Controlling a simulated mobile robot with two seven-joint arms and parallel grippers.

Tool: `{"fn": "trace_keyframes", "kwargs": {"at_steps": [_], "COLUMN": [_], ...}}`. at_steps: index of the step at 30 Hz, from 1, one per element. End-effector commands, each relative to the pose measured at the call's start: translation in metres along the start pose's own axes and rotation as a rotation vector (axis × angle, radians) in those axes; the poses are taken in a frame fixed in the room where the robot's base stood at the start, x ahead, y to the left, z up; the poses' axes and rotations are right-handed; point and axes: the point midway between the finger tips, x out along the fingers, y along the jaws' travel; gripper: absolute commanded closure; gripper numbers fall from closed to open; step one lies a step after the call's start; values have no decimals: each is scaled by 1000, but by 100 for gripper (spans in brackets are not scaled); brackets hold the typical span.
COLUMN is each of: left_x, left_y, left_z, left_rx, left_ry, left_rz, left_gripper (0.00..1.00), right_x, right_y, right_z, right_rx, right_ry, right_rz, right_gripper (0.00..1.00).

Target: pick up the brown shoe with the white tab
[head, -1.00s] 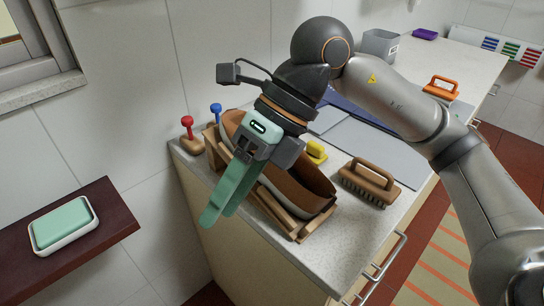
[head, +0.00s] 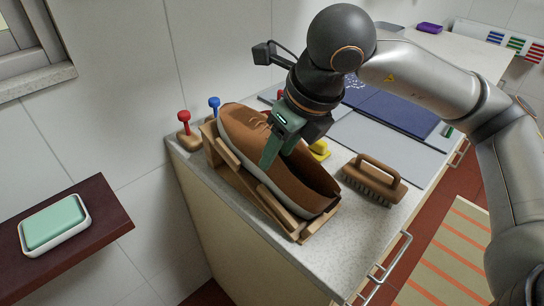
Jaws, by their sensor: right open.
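The brown shoe (head: 242,136) with a pale sole edge rests tilted on a wooden rack (head: 262,200) at the counter's near left corner. I cannot make out a white tab on it. My right gripper (head: 277,158) is over the middle of the shoe, its green fingers pointing down at the shoe's opening. It is open, with nothing seen held. The fingers cover part of the shoe, and I cannot tell whether they touch it. My left gripper is not in view.
A brown brush (head: 375,178) lies right of the rack, and a yellow-handled item (head: 319,150) is behind. Red (head: 185,118) and blue (head: 214,105) knobbed items stand at left. A dark shelf (head: 95,215) holds a green-topped white box (head: 54,224).

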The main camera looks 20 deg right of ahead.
Motion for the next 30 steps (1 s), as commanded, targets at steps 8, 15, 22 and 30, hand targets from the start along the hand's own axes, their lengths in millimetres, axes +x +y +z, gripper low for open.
{"fn": "trace_keyframes", "kwargs": {"at_steps": [8, 15, 22, 30], "left_x": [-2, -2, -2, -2], "left_y": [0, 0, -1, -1], "left_z": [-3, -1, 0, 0], "left_rx": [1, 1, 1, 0], "left_ry": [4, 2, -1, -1], "left_rz": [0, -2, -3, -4], "left_gripper": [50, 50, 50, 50], "right_x": [40, 50, 49, 49], "right_y": [-1, -1, -1, -1], "right_z": [-3, -2, -2, -2], "right_rx": [0, -1, -1, -1], "right_ry": [4, 0, 0, 0], "right_rz": [2, 2, 2, 2], "right_gripper": [51, 51, 65, 95]}}
